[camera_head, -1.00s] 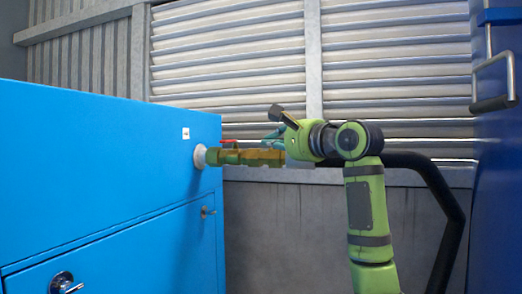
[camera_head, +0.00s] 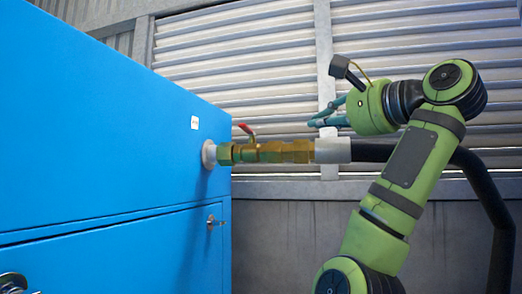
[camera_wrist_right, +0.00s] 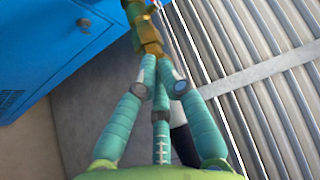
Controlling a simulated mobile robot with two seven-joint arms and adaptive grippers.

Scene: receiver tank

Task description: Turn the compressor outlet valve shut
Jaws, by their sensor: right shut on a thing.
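The compressor outlet valve is a brass body (camera_head: 270,152) on a short pipe at the right side of the blue cabinet. Its small red handle (camera_head: 246,131) slants up and left above the brass. My right gripper (camera_head: 312,122) has teal fingers pointing left, just above the grey hose fitting in the head view, right of the red handle. In the wrist view its fingertips (camera_wrist_right: 158,60) are drawn together in front of the brass valve (camera_wrist_right: 148,35). My left gripper is not in view.
The blue cabinet (camera_head: 100,150) fills the left side. A grey fitting (camera_head: 332,150) joins the valve to a black hose (camera_head: 480,185) that runs right and down behind my right arm. A slatted wall (camera_head: 240,60) stands behind.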

